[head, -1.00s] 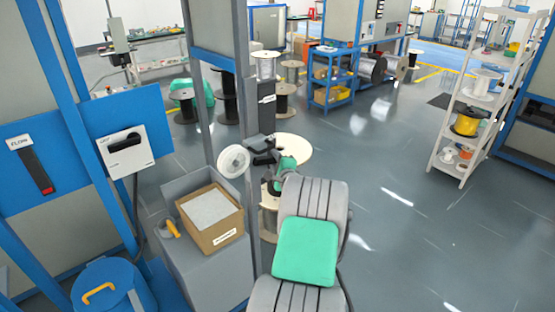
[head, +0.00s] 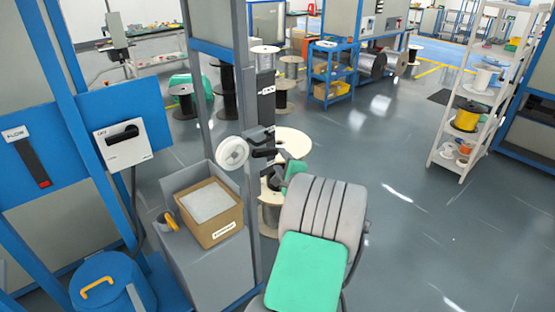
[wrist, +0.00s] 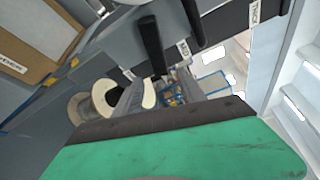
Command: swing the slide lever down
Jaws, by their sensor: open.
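Two black lever handles show in the wrist view: the nearer one (wrist: 150,42) hangs just beyond my fingertips, and a second (wrist: 193,20) is to its right. In the head view, dark handles (head: 263,153) stick out from the grey post beside a white reel (head: 232,152). My gripper (wrist: 162,82) is open and empty, its grey fingers apart below the nearer handle. In the head view it is small and partly hidden behind my arm.
A cardboard box (head: 232,226) stands on a grey cabinet left of the post. A wooden spool (head: 292,143) stands behind my gripper. A blue-framed panel with a black handle (head: 123,135) is at the left. The floor on the right is open, up to a white shelf (head: 447,150).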

